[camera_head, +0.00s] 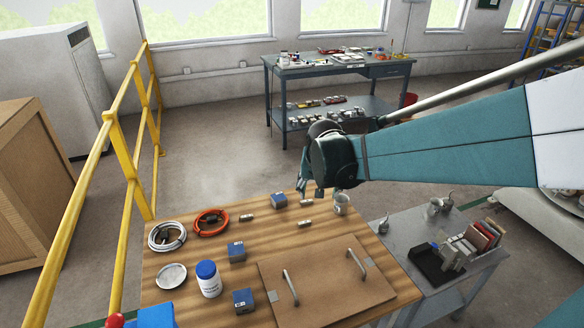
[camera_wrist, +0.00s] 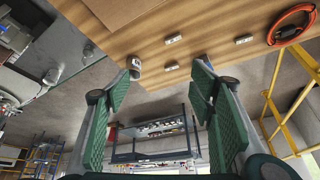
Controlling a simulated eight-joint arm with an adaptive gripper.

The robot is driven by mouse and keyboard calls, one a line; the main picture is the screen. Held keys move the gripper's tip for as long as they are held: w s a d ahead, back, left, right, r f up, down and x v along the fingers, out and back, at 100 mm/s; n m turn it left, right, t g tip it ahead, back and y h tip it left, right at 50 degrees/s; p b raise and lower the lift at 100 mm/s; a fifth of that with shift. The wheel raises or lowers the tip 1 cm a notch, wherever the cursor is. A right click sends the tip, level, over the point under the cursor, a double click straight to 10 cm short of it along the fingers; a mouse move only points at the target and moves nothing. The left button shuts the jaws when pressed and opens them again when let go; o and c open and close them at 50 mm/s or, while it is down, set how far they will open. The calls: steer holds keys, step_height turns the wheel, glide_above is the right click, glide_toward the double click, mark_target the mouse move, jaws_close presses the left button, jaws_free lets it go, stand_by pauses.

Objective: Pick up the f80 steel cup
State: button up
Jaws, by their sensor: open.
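A grey metal cup (camera_head: 342,204) stands upright near the far right edge of the wooden table (camera_head: 190,270). In the wrist view the cup (camera_wrist: 134,66) shows at the table edge, close to the tip of the left finger. My gripper (camera_head: 313,190) is over the far part of the table, just left of the cup in the head view. In the wrist view my gripper (camera_wrist: 160,84) has its two green-padded fingers wide apart, with nothing between them. I cannot read any f80 marking on the cup.
Small metal blocks (camera_head: 305,224), blue boxes (camera_head: 279,201), an orange cable coil (camera_head: 210,223) and a white-and-blue bottle (camera_head: 208,279) sit on the table. A board with handles (camera_head: 325,282) lies in front. A grey side table (camera_head: 460,260) holds metal vessels (camera_head: 434,207).

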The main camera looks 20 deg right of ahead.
steer(key=w+d+f+m+g+p, duration=0.1)
steer(key=w+d+f+m+p, duration=0.15)
steer(key=w+d+f, duration=0.5)
steer(key=m+g+h, duration=0.1)
steer(key=m+h, duration=0.1)
steer(key=m, duration=0.1)
glide_above(341, 204)
steer(key=w, duration=0.1)
steer(key=f, duration=0.6)
steer(key=f+p, duration=0.1)
steer(key=f, duration=0.3)
steer(key=shift+a, duration=0.4)
steer(key=shift+w+d+f, duration=0.1)
steer(key=shift+d+f, duration=0.05)
steer(key=shift+f, duration=0.1)
steer(key=shift+b+x, duration=0.3)
steer(key=shift+x, duration=1)
steer(key=shift+f, duration=0.1)
steer(key=shift+a+b+x, duration=0.1)
steer(key=shift+b+x, duration=0.35)
steer(key=shift+x, duration=0.8)
steer(key=shift+a+b+x, duration=0.15)
steer(key=shift+b+x, duration=0.25)
steer(key=shift+x, duration=0.85)
steer(key=shift+f, duration=0.1)
steer(key=shift+c, duration=0.2)
